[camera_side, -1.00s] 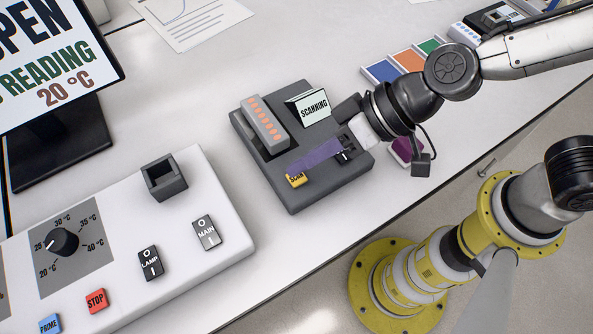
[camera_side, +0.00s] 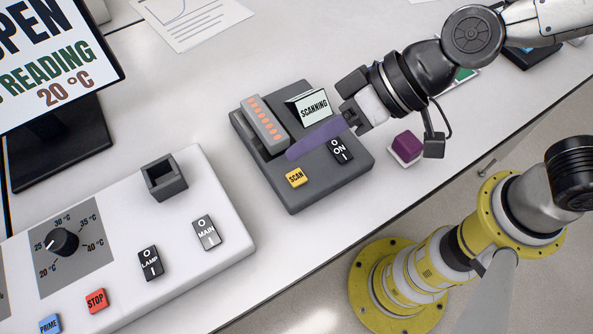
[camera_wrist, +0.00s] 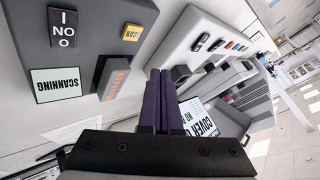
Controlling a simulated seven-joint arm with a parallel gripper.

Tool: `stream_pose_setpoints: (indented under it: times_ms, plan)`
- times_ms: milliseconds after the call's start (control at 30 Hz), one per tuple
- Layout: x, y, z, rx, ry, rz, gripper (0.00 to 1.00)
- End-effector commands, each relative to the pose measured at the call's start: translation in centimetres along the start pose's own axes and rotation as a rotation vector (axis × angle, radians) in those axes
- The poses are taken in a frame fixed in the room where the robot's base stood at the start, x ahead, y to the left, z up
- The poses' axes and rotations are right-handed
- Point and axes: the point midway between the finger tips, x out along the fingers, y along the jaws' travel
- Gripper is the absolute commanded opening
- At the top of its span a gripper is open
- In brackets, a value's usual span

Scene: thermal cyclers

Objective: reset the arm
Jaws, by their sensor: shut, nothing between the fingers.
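My gripper (camera_side: 292,154) has long purple fingers, shut together with nothing between them. In the side view they reach left across the grey scanner unit (camera_side: 290,198), apart from the yellow SCAN button (camera_side: 297,178) and above it in the picture. The black ON switch (camera_side: 340,150) is uncovered. The small screen (camera_side: 313,106) reads SCANNING, and a row of orange lights shows on the raised grey block (camera_side: 262,124). The wrist view shows the shut fingers (camera_wrist: 160,76) pointing away, with the SCAN button (camera_wrist: 132,32) and the ON switch (camera_wrist: 63,27) off to the upper left.
A white control panel (camera_side: 190,270) with a dial, switches and an empty grey square holder (camera_side: 165,178) stands at the left. A monitor (camera_side: 50,60) stands at the upper left. A purple cube (camera_side: 407,144) sits right of the scanner, near the table edge.

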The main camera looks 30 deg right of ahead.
Motion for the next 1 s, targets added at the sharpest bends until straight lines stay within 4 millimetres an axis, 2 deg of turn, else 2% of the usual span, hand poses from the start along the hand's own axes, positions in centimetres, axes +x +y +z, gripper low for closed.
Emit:
stream_pose_setpoints:
  times_ms: [333,400,467,567,600,700,767,833,900,1000]
  plan:
    - [-0.1,0.2,-0.2,0.005,0.004,0.004,0.00]
    - [-0.4,1.0,-1.0,0.023,0.022,0.015,0.00]
    - [-1.4,1.9,-2.7,0.047,0.065,0.026,0.00]
    - [-5.2,4.2,-6.2,0.086,0.171,0.062,0.00]
    - [-7.3,5.4,-7.3,0.091,0.212,0.087,0.00]
    - [-13.0,8.6,-8.2,0.092,0.281,0.170,0.00]
    - [-16.1,10.4,-7.6,0.088,0.300,0.231,0.00]
    - [-19.5,12.4,-6.0,0.088,0.307,0.315,0.00]
    - [-22.3,14.2,-3.7,0.093,0.294,0.403,0.00]
    - [-25.2,16.2,0.3,0.109,0.249,0.525,0.00]
